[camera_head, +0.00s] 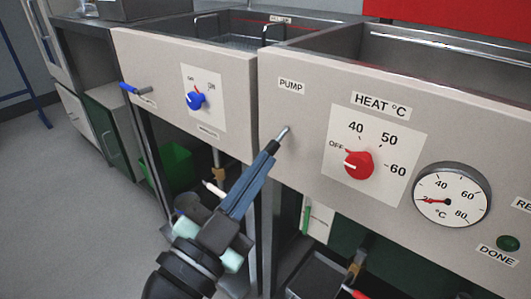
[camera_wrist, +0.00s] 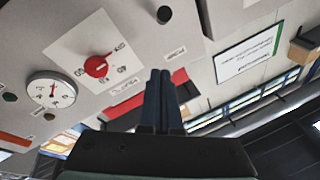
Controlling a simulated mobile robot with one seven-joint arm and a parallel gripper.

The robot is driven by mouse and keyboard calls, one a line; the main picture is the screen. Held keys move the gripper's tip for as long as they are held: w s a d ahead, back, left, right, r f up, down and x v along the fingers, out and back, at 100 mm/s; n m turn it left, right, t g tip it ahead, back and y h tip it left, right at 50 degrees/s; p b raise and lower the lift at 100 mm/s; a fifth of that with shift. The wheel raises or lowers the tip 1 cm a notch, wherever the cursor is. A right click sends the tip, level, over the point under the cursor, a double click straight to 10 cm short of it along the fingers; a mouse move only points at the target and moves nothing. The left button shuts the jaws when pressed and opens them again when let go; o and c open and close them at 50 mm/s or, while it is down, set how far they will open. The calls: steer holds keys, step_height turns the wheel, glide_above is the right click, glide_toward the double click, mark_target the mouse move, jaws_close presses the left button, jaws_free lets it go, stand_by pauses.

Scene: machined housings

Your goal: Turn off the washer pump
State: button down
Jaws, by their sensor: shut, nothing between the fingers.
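The pump switch (camera_head: 283,132) is a small metal lever on the pale front panel, below the PUMP label (camera_head: 291,86). In the head view its tip points up and right; whether that is on or off I cannot tell. My gripper (camera_head: 271,147) is shut and empty, its fingertips just below and left of the lever; contact is unclear. In the wrist view, which is turned over, the shut gripper fingers (camera_wrist: 158,78) point at the panel. A dark round spot (camera_wrist: 164,14) above them appears to be the switch, near the small label (camera_wrist: 175,53).
A red heat dial (camera_head: 358,164) and a round temperature gauge (camera_head: 451,195) sit right of the switch. A green DONE button (camera_head: 508,243) is farther right. On the left unit are a blue knob (camera_head: 195,100) and a blue-handled lever (camera_head: 132,88). Open sinks lie above.

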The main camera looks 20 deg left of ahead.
steer(key=v, duration=0.6)
stand_by(0.4)
